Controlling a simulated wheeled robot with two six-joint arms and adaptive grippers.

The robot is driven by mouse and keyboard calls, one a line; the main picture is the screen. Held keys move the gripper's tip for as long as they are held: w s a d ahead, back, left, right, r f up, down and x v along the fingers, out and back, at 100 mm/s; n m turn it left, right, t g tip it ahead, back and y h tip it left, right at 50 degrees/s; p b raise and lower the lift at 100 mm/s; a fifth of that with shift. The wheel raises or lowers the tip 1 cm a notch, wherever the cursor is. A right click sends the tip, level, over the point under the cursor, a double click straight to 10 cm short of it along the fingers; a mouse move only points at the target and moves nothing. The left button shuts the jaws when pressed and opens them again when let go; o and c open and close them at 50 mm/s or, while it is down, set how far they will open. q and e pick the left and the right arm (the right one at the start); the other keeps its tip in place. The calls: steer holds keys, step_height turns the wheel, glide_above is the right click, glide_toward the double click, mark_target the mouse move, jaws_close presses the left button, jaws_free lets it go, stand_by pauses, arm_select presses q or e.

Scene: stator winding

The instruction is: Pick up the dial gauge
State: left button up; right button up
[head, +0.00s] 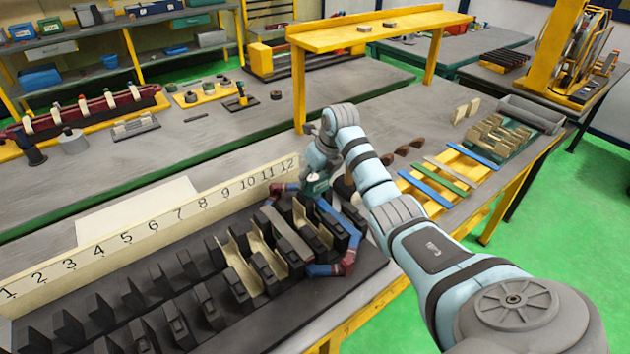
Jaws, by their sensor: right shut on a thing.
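My right gripper (317,186) is low over the slotted black stator block (190,300), at its right end by the number 12. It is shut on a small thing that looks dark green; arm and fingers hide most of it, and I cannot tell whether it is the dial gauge. A red and blue coil (333,268) sits around the slots just below the gripper. On the back bench, a small dark upright piece on a yellow base (238,103) may be a gauge stand, too small to be sure. My left gripper is not in view.
A cream strip numbered 1 to 12 (140,236) stands behind the block. A yellow raised shelf (375,30) stands behind my right arm. Coloured strips (450,172) and a grey tray (532,113) lie to the right. The grey back bench (330,88) has free room.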

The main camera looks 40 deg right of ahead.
steer(key=shift+r, duration=0.1)
step_height(320, 180, up, 18)
steer(key=p, duration=0.1)
step_height(320, 180, up, 7)
steer(key=p, duration=0.7)
glide_above(315, 176)
